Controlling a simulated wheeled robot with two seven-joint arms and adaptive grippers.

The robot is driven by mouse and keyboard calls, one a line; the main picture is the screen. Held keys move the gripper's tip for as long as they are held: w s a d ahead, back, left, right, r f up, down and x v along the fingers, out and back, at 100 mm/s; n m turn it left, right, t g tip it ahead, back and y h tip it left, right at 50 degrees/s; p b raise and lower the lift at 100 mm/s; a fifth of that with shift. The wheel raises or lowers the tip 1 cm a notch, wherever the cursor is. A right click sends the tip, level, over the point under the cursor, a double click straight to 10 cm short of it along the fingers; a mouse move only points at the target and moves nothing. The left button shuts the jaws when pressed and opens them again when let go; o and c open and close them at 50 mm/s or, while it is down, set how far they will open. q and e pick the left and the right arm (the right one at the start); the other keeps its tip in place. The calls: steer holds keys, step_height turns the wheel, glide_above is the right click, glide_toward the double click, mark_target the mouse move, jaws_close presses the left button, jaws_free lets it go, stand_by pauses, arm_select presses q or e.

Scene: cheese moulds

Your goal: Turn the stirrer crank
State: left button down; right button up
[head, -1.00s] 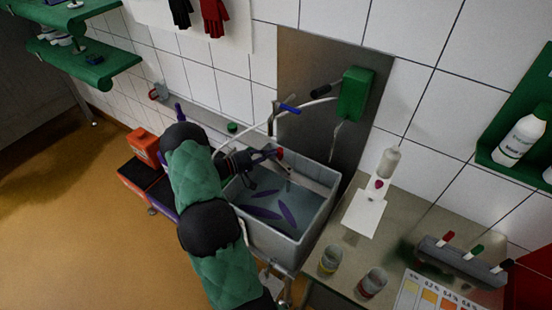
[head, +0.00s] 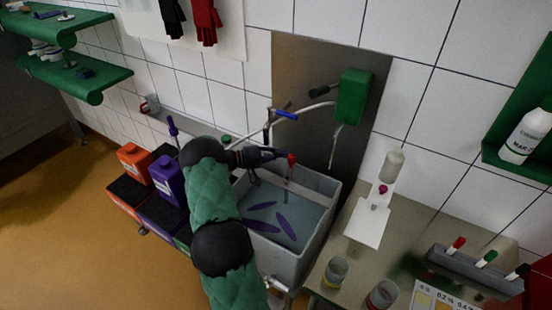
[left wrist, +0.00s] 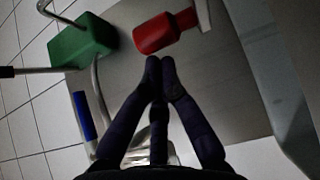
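The crank's red knob (head: 291,159) stands over the back of a grey tub (head: 327,217), with a pale rod below it. My left gripper (head: 281,156) reaches in from the left above the tub, its tips right at the knob. In the left wrist view, the dark fingers (left wrist: 160,66) come together at their tips. The red knob (left wrist: 158,33) is just beyond them, not between them; whether they touch it I cannot tell. The tub holds liquid with several long purple shapes. My right gripper is not in view.
A green box (head: 355,97) and a blue-handled tap (head: 286,114) are on the wall behind the tub. Orange (head: 135,160) and purple (head: 167,178) containers stand left of my arm. A counter to the right holds two cups (head: 335,271) and a rack (head: 472,270).

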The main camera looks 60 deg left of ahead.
arm_select(q)
steer(key=shift+d+b+x, duration=0.2)
steer(key=shift+b+x, duration=0.2)
steer(key=shift+x, duration=0.55)
steer(key=shift+d+b+x, duration=0.15)
steer(key=shift+b+x, duration=0.25)
steer(key=shift+x, duration=0.55)
steer(key=shift+d, duration=0.1)
steer(key=shift+s, duration=0.1)
stand_by(0.3)
